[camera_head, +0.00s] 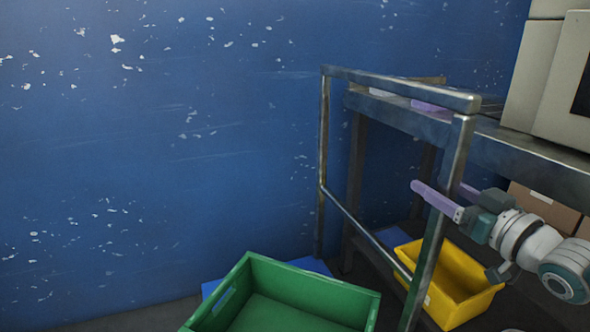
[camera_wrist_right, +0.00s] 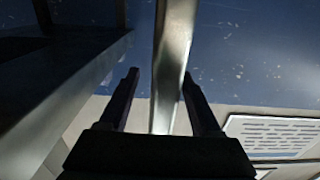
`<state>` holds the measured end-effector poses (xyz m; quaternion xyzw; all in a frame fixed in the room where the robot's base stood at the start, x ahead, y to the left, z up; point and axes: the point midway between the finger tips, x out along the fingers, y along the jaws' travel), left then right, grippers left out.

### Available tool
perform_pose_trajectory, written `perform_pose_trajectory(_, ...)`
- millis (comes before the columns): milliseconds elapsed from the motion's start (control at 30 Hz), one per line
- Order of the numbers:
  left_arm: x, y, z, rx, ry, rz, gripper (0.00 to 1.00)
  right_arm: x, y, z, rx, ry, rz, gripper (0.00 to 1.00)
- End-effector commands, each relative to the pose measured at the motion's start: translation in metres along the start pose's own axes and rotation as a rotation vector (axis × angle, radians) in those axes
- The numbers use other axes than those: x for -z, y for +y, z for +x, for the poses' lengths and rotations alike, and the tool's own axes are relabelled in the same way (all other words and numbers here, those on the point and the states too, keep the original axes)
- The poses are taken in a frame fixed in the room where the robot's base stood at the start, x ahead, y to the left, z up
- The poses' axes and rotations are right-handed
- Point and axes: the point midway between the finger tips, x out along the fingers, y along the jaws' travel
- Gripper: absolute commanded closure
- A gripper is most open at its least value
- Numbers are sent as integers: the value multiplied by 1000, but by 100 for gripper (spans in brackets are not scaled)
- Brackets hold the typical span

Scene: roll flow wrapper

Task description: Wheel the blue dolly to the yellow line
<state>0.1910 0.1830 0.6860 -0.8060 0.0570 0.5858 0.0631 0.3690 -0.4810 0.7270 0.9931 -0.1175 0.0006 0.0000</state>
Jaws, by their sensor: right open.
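A metal tube handle frame (camera_head: 400,90) stands upright in the middle right of the head view. Blue flat surface, apparently the blue dolly's deck (camera_head: 316,266), shows beside the green crate at its foot; most of it is hidden. My right gripper (camera_head: 440,192) is open at the frame's near upright, one lilac finger passing in front of the post. In the right wrist view the post (camera_wrist_right: 172,60) runs between the two dark fingers (camera_wrist_right: 158,78), with no clear grip on it. My left gripper and the yellow line are not in view.
A green crate (camera_head: 253,270) sits at the bottom centre, and a yellow bin (camera_head: 455,285) lies right of the frame. A metal table (camera_head: 520,150) bearing a grey machine (camera_head: 550,75) stands behind at right. A worn blue wall (camera_head: 150,150) fills the left.

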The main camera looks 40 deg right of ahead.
Motion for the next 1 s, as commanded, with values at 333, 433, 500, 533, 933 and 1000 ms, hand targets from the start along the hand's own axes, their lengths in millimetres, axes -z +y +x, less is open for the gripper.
perform_pose_trajectory(333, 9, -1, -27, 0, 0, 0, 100, 2, 0, -69, -3, -6, 1, 35)
perform_pose_trajectory(433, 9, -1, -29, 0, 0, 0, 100, 1, 0, -81, -2, -4, 1, 35)
perform_pose_trajectory(500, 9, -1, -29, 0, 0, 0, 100, 1, 0, -86, -3, -4, 1, 35)
perform_pose_trajectory(533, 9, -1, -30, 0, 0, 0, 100, 1, 0, -88, -3, -3, 1, 35)
perform_pose_trajectory(933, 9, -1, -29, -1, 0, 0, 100, 0, 0, -90, -2, -2, 0, 35)
perform_pose_trajectory(1000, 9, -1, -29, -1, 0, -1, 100, 0, 0, -89, -2, -2, 0, 35)
